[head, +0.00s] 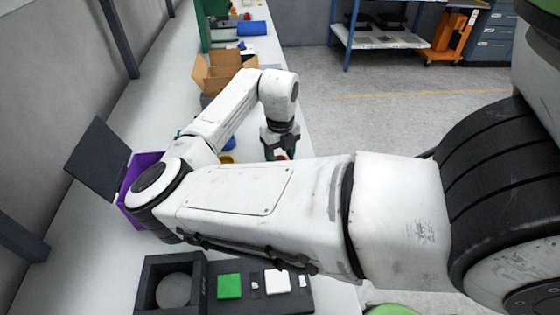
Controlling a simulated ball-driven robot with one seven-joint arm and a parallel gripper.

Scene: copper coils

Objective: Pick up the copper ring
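My gripper (281,148) points down over the right part of the long white table, beyond my forearm. My forearm hides the lower part of the fingers and the table just below. I cannot tell whether the fingers touch the patch or are closed on it.
A purple bin (137,176) with a dark panel (98,158) stands at the left. An open cardboard box (222,70) stands farther back, with a blue roll (251,28) beyond. A black tray (262,307) with green and white pieces lies in front. Grey floor lies to the right.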

